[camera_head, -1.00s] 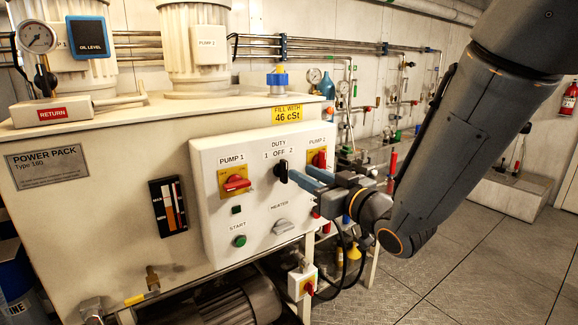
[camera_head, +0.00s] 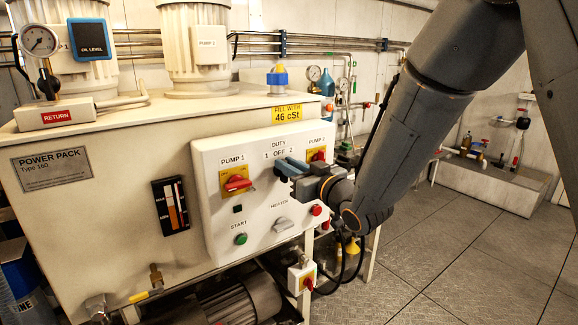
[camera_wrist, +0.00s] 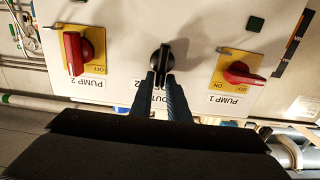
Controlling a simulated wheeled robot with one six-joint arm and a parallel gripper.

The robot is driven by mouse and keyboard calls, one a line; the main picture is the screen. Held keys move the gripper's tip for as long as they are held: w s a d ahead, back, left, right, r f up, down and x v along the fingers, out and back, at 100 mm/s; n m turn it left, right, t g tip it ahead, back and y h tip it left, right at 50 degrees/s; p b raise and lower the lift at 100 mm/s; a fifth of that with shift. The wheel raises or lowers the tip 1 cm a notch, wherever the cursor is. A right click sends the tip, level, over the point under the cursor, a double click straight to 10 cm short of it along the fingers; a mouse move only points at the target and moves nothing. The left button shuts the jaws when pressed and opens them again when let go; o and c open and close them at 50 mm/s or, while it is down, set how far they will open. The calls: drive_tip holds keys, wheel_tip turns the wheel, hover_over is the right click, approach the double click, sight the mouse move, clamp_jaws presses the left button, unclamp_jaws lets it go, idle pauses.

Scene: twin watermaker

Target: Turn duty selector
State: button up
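The duty selector, a black knob (camera_wrist: 162,56), is on the white control panel (camera_head: 212,160) between the two pump switches. In the wrist view, which is upside down, its handle stands upright, in line with the panel's vertical. In the wrist view my gripper (camera_wrist: 161,77) has one finger on each side of the knob's near part, with a narrow gap. I cannot tell whether the fingers touch it. The lettering "DUTY 1 OFF 2" is partly covered by the fingers in the wrist view.
The red pump 1 switch (camera_head: 237,183) and pump 2 switch (camera_head: 318,155) flank the selector on yellow plates. The heater knob (camera_head: 281,224), green start button (camera_head: 240,239) and a red button (camera_head: 316,210) sit below. The floor (camera_head: 440,250) to the right is clear.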

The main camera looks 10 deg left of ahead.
clamp_jaws()
drive_tip(key=shift+w+d+f+m, duration=0.15)
drive_tip(key=shift+w+d+m, duration=0.1)
drive_tip(key=shift+m, duration=1.3)
drive_tip(key=shift+w+d+f+m, duration=0.15)
drive_tip(key=shift+w+m, duration=0.05)
drive_tip(key=shift+m, duration=1.3)
drive_tip(key=shift+w+d+f+m, duration=0.15)
drive_tip(key=shift+w+d+m, duration=0.1)
drive_tip(key=shift+m, duration=1.3)
drive_tip(key=shift+o, duration=2.4)
unclamp_jaws()
